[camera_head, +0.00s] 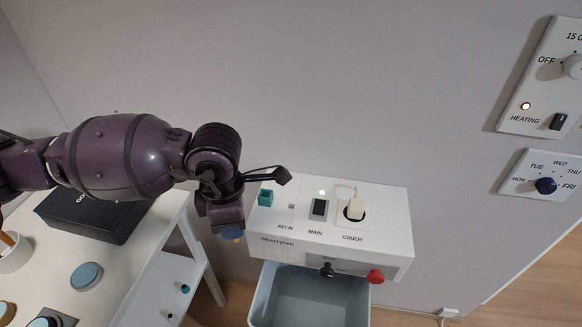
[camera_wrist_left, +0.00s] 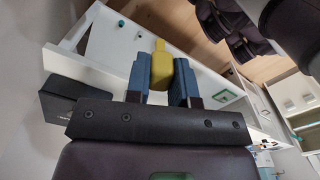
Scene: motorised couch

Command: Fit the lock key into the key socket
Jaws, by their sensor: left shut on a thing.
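My left gripper (camera_head: 231,234) comes in from the left and points down just left of the white control box. In the left wrist view its blue fingers (camera_wrist_left: 161,82) are shut on a yellow piece, which I take to be the lock key (camera_wrist_left: 160,60). My right gripper is not in view.
The control box (camera_head: 385,205) has a MAIN switch (camera_head: 318,208) and a plug in the COUCH outlet (camera_head: 355,208). Black and red knobs (camera_head: 376,276) are on its front, above a grey bin (camera_head: 300,300). A white table (camera_head: 120,265) with a black box (camera_head: 95,215) is at left.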

